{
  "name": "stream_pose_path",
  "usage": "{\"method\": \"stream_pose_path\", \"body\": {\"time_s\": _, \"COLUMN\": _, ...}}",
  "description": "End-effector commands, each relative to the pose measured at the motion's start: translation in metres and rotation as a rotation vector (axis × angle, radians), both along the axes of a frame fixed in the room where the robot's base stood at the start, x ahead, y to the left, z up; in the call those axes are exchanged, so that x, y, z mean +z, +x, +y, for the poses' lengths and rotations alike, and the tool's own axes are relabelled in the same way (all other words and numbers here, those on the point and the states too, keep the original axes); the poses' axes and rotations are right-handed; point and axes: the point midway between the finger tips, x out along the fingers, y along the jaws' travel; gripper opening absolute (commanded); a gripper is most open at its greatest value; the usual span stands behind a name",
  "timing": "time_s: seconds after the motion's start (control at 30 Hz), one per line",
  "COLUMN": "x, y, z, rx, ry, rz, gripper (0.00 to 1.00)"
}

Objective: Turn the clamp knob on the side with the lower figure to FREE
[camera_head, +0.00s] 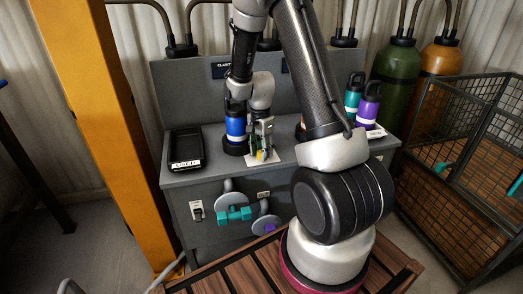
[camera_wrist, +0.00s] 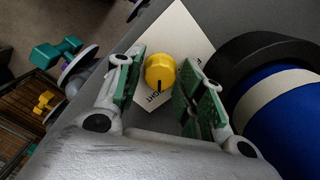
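A yellow knob (camera_wrist: 160,70) with a dark pointer line sits on a white card (camera_wrist: 178,38) in the wrist view. The line points down the picture, towards printed letters ending in "IGHT". Other lettering on the card's right is partly covered by a finger. My gripper (camera_wrist: 161,88) is open, its green-padded fingers on either side of the knob, with small gaps seeming to show. In the head view my gripper (camera_head: 262,138) points down at the card (camera_head: 271,160) on the grey bench. I cannot read any figures on the plates at the back.
A blue bottle (camera_head: 236,127) in a black ring stands close left of my gripper. A black tray (camera_head: 186,147) lies farther left. Teal (camera_head: 353,95) and purple (camera_head: 368,104) bottles stand at the right. Teal dumbbell-like pieces (camera_head: 234,215) are at the bench front.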

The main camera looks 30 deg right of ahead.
Motion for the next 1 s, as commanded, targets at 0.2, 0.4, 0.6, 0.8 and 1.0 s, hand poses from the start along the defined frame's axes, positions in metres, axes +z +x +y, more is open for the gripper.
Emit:
{"method": "stream_pose_path", "body": {"time_s": 0.2, "x": -0.0003, "y": 0.0001, "z": 0.0000, "rx": 0.000, "ry": 0.000, "rz": 0.000, "gripper": 0.39}}
{"method": "stream_pose_path", "body": {"time_s": 0.4, "x": -0.0002, "y": 0.0001, "z": 0.0000, "rx": 0.000, "ry": 0.000, "rz": 0.000, "gripper": 0.05}}
{"method": "stream_pose_path", "body": {"time_s": 0.6, "x": -0.0001, "y": 0.0001, "z": 0.0000, "rx": 0.007, "ry": 0.000, "rz": 0.000, "gripper": 0.05}}
{"method": "stream_pose_path", "body": {"time_s": 0.8, "x": 0.0000, "y": 0.0002, "z": 0.0000, "rx": 0.064, "ry": 0.000, "rz": 0.000, "gripper": 0.05}}
{"method": "stream_pose_path", "body": {"time_s": 1.0, "x": 0.0000, "y": 0.0003, "z": 0.0001, "rx": 0.192, "ry": -0.001, "rz": 0.000, "gripper": 0.05}}
